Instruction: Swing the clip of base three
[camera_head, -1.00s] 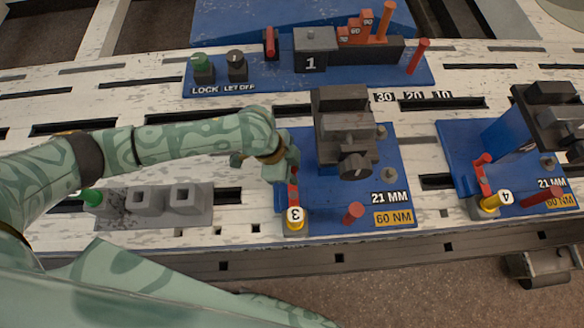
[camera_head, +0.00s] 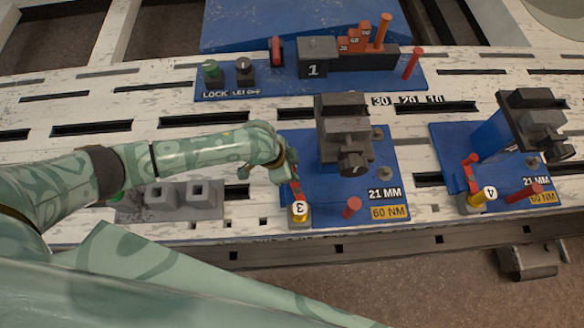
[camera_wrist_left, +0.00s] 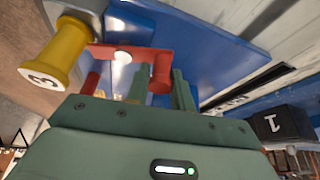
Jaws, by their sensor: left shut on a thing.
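Base three is a blue plate (camera_head: 310,150) with a dark grey clamp block (camera_head: 343,125) on it. At its front left corner a yellow post (camera_head: 299,216) carries a round "3" tag. The red clip (camera_head: 296,188) runs from this post back to my left gripper (camera_head: 290,172). In the left wrist view the clip (camera_wrist_left: 130,53) reaches from the yellow post (camera_wrist_left: 58,55) to a red knob (camera_wrist_left: 162,75) between my fingers. My left gripper is shut on this clip. The fingertips are partly hidden in the head view. My right gripper is not in view.
A red peg (camera_head: 351,207) stands on base three, right of the clip. Base four (camera_head: 450,150), with its own red clip, is at the right. A blue panel (camera_head: 260,87) with block "1" lies behind. A grey socketed block (camera_head: 175,203) lies under my left forearm.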

